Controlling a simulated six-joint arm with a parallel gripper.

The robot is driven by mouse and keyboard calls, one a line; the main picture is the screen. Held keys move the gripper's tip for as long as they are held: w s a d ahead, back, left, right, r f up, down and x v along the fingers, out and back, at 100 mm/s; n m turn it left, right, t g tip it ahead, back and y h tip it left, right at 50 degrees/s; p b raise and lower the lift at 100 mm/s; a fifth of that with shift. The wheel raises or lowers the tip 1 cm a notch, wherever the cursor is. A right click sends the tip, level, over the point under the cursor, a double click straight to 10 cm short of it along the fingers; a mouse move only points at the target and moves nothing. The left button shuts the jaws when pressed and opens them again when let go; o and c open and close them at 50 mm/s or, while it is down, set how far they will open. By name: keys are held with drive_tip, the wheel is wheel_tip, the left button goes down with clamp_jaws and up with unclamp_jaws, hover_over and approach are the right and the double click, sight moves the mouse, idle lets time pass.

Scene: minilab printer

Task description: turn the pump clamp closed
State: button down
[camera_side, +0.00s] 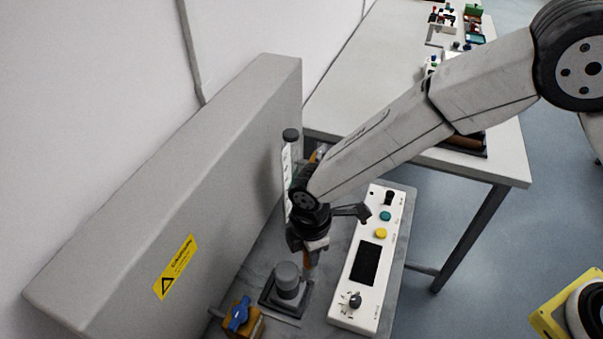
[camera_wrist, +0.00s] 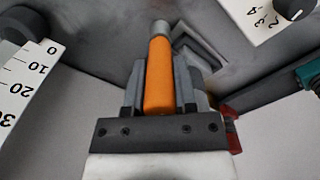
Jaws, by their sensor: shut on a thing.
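The pump clamp appears to be the part with the orange handle (camera_wrist: 159,78), which has a grey end at the top of the wrist view. My gripper (camera_wrist: 160,88) is shut on this handle, with a grey finger on each side of it. In the side view my gripper (camera_side: 311,247) points down between the grey housing and the white control panel. Only a small bit of orange shows under the fingers there. The clamp's body and how far it is turned are hidden or unclear.
The white control panel (camera_side: 353,297) with buttons, screen and knob stands close to the right. A grey cylinder (camera_side: 288,278) and a blue valve handle (camera_side: 239,314) are in front. A scaled white column (camera_side: 287,172) stands behind my gripper, by the grey housing (camera_side: 215,170).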

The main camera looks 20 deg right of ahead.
idle(0.4)
drive_tip(key=shift+c, duration=2)
unclamp_jaws()
drive_tip(key=shift+r, duration=0.1)
drive_tip(key=shift+r, duration=3.85)
drive_tip(key=shift+d, duration=0.1)
drive_tip(key=shift+w+d+r, duration=0.1)
drive_tip(key=shift+w+d, duration=0.05)
drive_tip(key=shift+d, duration=0.2)
drive_tip(key=s+d+r+m+t, duration=0.1)
drive_tip(key=s+d+m, duration=0.1)
drive_tip(key=d+m, duration=0.4)
drive_tip(key=s+d+m, duration=0.3)
drive_tip(key=d+m, duration=0.3)
drive_tip(key=d, duration=0.7)
drive_tip(key=s+d+r+m+t, duration=0.1)
drive_tip(key=s+d+m, duration=0.2)
drive_tip(key=d+m, duration=0.3)
drive_tip(key=d, duration=0.4)
drive_tip(key=shift+d+r+t, duration=0.2)
drive_tip(key=shift+r+t, duration=0.1)
drive_tip(key=shift+r, duration=0.05)
